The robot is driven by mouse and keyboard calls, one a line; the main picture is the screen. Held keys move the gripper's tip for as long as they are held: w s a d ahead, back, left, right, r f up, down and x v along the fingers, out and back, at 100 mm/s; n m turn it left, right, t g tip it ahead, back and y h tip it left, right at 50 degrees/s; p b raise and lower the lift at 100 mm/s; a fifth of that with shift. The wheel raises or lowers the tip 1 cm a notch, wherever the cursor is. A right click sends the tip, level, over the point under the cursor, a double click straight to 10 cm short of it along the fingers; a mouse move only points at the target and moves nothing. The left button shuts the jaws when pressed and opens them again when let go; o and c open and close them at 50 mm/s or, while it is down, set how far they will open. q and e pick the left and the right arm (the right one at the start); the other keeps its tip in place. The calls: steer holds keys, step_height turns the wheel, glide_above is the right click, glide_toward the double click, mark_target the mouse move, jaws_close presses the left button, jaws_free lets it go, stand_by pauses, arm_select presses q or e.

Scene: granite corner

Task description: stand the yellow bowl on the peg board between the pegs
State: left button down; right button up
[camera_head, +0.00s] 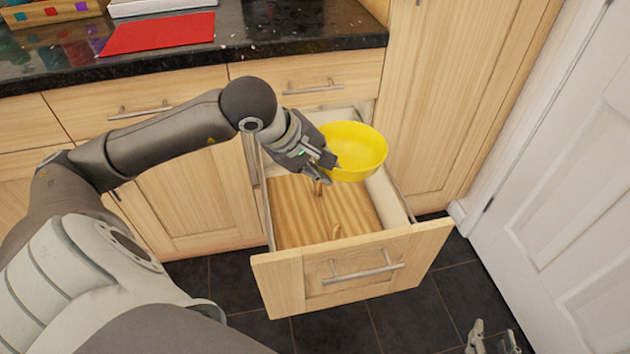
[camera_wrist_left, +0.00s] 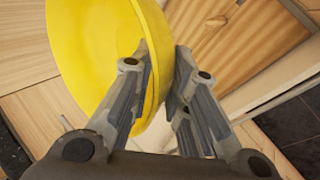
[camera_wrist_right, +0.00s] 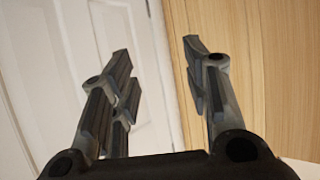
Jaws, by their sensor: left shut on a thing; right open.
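The yellow bowl (camera_head: 358,150) is held by my left gripper (camera_head: 328,170) above the open drawer, tilted a little. In the left wrist view, the fingers (camera_wrist_left: 163,80) are shut on the rim of the bowl (camera_wrist_left: 95,50). The peg board (camera_head: 350,205) is a wooden panel lying in the drawer below the bowl. Pegs (camera_head: 335,230) stand on it; the bowl and gripper hide part of the board. My right gripper (camera_head: 490,338) is low at the bottom right of the head view. In the right wrist view its fingers (camera_wrist_right: 158,65) are apart and empty.
The open drawer (camera_head: 290,285) has a front panel with a bar handle (camera_head: 362,273). Above is a dark granite counter (camera_head: 285,30) with a red sheet (camera_head: 158,33) on it. A white door (camera_head: 570,190) stands at the right. Dark floor tiles (camera_head: 420,310) are clear.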

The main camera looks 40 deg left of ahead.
arm_select(q)
steer(key=w+a+f+n+y+b, duration=0.2)
steer(key=a+f+n+y+b, duration=0.1)
steer(key=f+n+b, duration=0.2)
steer(key=shift+a+t+b, duration=0.2)
steer(key=shift+t+b, duration=0.2)
steer(key=shift+b, duration=0.45)
arm_select(e)
step_height(320, 180, up, 13)
steer(key=t+y, duration=0.1)
steer(key=t, duration=0.3)
steer(key=shift+s, duration=0.4)
arm_select(q)
steer(key=shift+f, duration=0.1)
arm_select(e)
steer(key=shift+a+r, duration=0.1)
